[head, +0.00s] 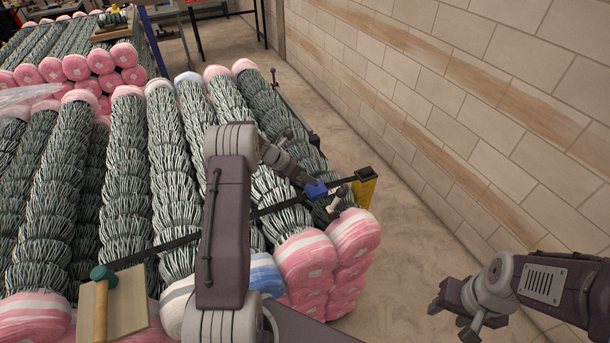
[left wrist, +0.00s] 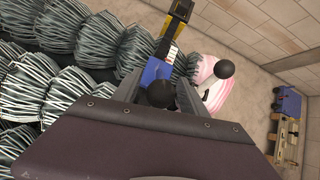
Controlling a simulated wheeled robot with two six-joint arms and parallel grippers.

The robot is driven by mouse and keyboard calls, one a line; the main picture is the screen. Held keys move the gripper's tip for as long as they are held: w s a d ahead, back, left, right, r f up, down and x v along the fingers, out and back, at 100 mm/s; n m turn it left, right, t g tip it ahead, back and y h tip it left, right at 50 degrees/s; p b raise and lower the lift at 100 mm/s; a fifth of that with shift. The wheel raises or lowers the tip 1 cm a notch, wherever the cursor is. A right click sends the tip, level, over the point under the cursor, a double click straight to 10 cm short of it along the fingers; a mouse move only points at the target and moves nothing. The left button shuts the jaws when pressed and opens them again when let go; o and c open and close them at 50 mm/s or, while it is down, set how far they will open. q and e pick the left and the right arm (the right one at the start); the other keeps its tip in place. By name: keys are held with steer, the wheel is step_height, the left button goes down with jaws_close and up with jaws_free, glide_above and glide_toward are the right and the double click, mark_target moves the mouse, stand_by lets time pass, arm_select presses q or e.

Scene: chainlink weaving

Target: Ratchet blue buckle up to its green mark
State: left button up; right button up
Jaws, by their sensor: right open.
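The blue buckle (head: 316,190) sits on a black strap (head: 140,257) that runs across the mesh rolls, near the strap's right end. My left gripper (head: 312,181) is at the buckle. In the left wrist view the buckle (left wrist: 154,72) shows at the tips of the two dark fingers, with a black ball knob (left wrist: 160,93) between them. I cannot tell whether the fingers press on anything. A second black knob (left wrist: 225,68) is right of the fingers. A pale piece (head: 335,199) lies beside the buckle. I cannot make out a green mark. My right gripper (head: 457,312) is open and empty, away from the strap.
A yellow piece (head: 365,188) is at the strap's right end. Wire mesh rolls (head: 130,170) with pink-wrapped ends fill the left side. A wooden board (head: 124,305) with a green-headed mallet (head: 103,275) lies front left. A block wall (head: 480,110) stands right, with clear floor before it.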

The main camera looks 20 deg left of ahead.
arm_select(q)
steer(key=shift+a, duration=0.1)
steer(key=b+v, duration=0.2)
steer(key=v, duration=0.7)
steer(key=shift+b, duration=0.35)
